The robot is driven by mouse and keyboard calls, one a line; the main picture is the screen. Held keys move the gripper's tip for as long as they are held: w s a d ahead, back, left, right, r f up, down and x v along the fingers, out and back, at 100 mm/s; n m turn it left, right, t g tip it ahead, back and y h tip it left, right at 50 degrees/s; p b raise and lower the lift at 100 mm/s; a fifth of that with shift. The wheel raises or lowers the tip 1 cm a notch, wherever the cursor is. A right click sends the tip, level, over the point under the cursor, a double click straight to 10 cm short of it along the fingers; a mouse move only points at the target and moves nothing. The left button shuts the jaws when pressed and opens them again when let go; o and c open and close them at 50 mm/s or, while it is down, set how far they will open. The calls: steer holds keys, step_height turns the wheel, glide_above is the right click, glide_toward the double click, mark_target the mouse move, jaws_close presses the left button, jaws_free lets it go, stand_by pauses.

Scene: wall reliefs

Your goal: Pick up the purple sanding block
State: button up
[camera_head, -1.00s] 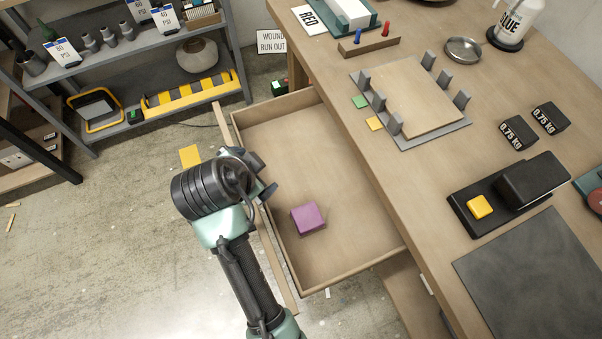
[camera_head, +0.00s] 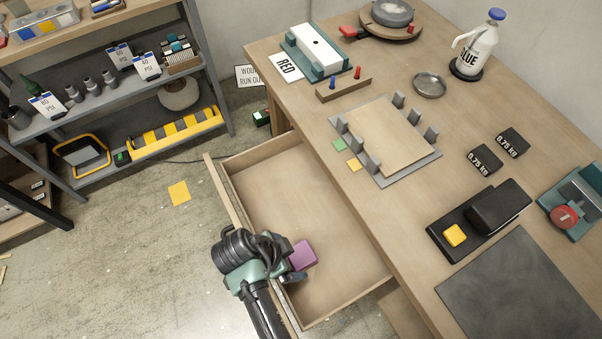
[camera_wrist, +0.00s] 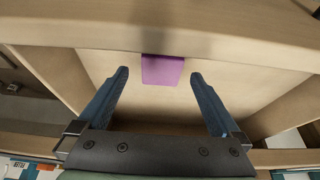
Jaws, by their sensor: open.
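The purple sanding block (camera_head: 303,255) lies on the floor of the open drawer (camera_head: 345,265), near its front end. My gripper (camera_head: 290,262) is just left of the block in the head view, above the drawer's front panel, and hides part of the block. In the wrist view the block (camera_wrist: 162,70) shows between and beyond the two blue fingers (camera_wrist: 160,82), and its upper edge is cut off by a wooden panel. The fingers are spread apart with nothing between them.
The drawer's front panel (camera_head: 232,198) and side walls rise around the block. The workbench (camera_head: 400,215) overhangs the drawer's right side and holds a sanding-sheet-like dark mat (camera_head: 520,285). Shelves (camera_head: 110,100) stand at the left. The drawer's middle is empty.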

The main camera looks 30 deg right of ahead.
mark_target(301, 254)
steer(key=x, duration=0.2)
steer(key=d+x, duration=0.1)
steer(key=x, duration=0.2)
steer(key=shift+w+r, duration=0.1)
steer(key=shift+r, duration=0.05)
steer(key=c, duration=1.3)
steer(key=shift+r, duration=0.15)
step_height(301, 254, up, 10)
steer(key=shift+f+p, duration=0.1)
steer(key=shift+p, duration=0.35)
